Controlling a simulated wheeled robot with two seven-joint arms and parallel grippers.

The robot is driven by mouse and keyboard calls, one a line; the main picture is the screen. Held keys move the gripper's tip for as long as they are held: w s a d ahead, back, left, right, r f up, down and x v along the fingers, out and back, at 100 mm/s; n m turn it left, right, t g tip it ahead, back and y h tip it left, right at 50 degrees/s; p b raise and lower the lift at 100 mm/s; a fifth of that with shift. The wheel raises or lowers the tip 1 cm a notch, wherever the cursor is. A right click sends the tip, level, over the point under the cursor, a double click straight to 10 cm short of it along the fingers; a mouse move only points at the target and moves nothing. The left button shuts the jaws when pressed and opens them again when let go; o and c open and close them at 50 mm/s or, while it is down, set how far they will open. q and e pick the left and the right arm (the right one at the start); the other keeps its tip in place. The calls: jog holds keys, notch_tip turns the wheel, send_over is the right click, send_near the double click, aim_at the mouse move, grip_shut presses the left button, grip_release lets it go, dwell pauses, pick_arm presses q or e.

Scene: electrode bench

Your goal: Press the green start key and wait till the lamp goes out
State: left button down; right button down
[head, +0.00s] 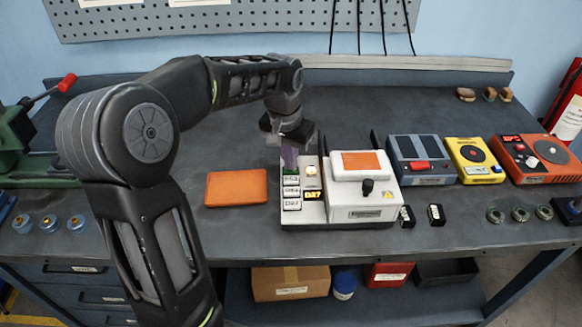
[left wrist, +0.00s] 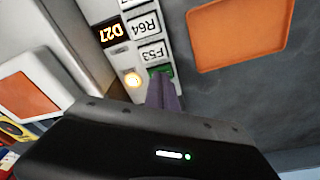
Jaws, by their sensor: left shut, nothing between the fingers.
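The white device (head: 360,205) stands mid-bench, with a column of labelled keys on its left panel. The green start key (left wrist: 166,69) is at the end of that column in the left wrist view, partly covered by my fingers. My left gripper (head: 290,160) is shut and empty, pointing down at it. Its fingertips (left wrist: 161,78) are at the green key; I cannot tell whether it is pressed down. A small display (head: 313,194) shows lit orange characters. My right gripper is not in view.
An orange pad (head: 236,188) lies left of the device. Two small black blocks (head: 436,214) lie at its front right. A grey-blue unit (head: 422,160), a yellow unit (head: 478,160) and an orange unit (head: 535,158) stand to the right. The bench behind is mostly clear.

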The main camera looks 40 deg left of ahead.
pick_arm(q)
jog(key=shift+r+p, duration=2.15)
jog(key=shift+r, duration=0.8)
